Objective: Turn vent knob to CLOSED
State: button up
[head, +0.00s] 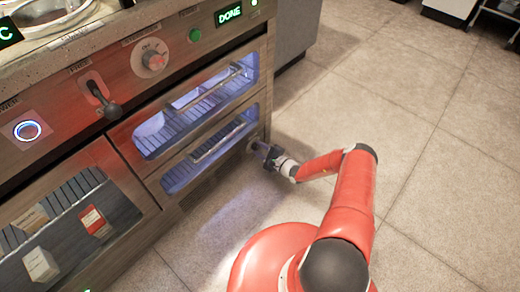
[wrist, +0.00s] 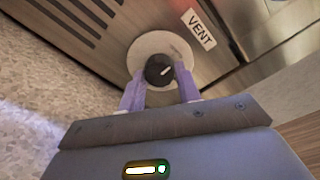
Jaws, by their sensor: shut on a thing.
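The vent knob (wrist: 159,70) is dark and round, with a white pointer mark, on a pale round plate (wrist: 150,45) beside a VENT label (wrist: 199,29). In the wrist view the mark slants to the upper right. I cannot read any CLOSED marking. My gripper (wrist: 160,82) has its two purple fingers on either side of the knob, shut on it. In the head view my gripper (head: 264,151) reaches the lower right corner of the appliance front, and the knob is mostly hidden there.
Two lit drawer windows (head: 195,105) lie left of my gripper. Above are another knob (head: 154,60), a black lever (head: 104,100) and a DONE display (head: 229,14). The tiled floor (head: 420,120) to the right is clear.

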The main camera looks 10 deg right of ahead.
jog(key=o, duration=1)
jog(key=shift+c, duration=0.2)
jog(key=p+v, duration=0.1)
jog(key=v, duration=0.6)
jog(key=shift+s+d, duration=0.2)
jog(key=shift+s, duration=0.2)
jog(key=shift+r, duration=0.1)
